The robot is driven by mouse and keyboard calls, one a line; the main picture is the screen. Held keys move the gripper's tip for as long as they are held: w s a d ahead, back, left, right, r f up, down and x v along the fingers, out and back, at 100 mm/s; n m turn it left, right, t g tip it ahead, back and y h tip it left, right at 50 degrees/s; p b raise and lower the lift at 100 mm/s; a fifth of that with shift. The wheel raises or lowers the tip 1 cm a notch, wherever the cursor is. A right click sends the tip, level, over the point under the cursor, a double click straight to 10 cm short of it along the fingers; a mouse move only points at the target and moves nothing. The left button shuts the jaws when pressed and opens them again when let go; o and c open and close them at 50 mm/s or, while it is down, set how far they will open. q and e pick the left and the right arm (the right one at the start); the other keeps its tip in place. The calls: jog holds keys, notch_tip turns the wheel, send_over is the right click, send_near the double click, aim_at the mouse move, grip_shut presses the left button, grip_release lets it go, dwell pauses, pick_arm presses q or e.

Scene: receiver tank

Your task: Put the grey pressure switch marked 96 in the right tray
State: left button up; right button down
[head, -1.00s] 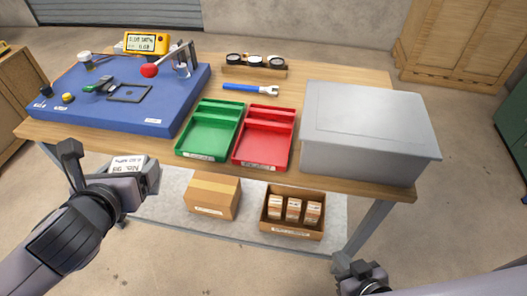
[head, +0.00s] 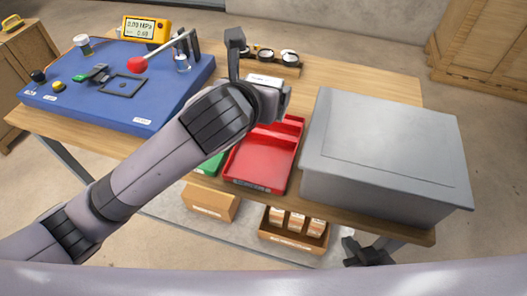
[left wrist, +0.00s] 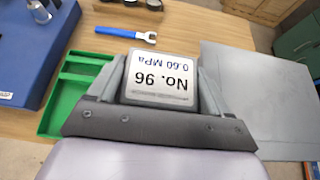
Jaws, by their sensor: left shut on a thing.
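The grey pressure switch (left wrist: 158,77) shows a white label reading "No. 96" and "0.60 MPa", upside down in the left wrist view. My left gripper (left wrist: 160,90) is shut on it, one finger on each side. In the head view the left gripper (head: 262,80) is raised over the back of the red tray (head: 255,167), the right one of the two trays. The red tray's visible front part is empty. The green tray (head: 209,164) is mostly hidden behind my left arm. My right gripper (head: 367,251) is low by the table's front edge, open and empty.
A large grey box (head: 385,150) stands just right of the red tray. A blue panel (head: 120,105) with a yellow gauge (head: 146,28) is at the left. A gauge rack (head: 270,62) stands behind. A blue wrench (left wrist: 125,33) lies behind the trays. Cartons (head: 210,203) are below.

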pick_arm(q)
notch_tip(320, 180, down, 13)
jog(key=shift+s+r+b, duration=0.1)
jog(key=shift+s+b, duration=0.05)
jog(key=shift+b, duration=0.65)
jog(key=shift+f+b, duration=0.45)
jog(key=shift+f, duration=2.2)
jog(key=shift+f, duration=0.1)
jog(key=o, duration=1.4)
jog(key=shift+f, duration=0.15)
jog(key=shift+c, duration=0.2)
jog(key=shift+s+a+r, duration=0.2)
jog(key=shift+s+r, duration=0.2)
jog(key=shift+r, duration=0.05)
jog(key=p+v, duration=0.1)
jog(key=v, duration=1)
jog(key=shift+p, duration=0.3)
jog(key=shift+f, duration=0.15)
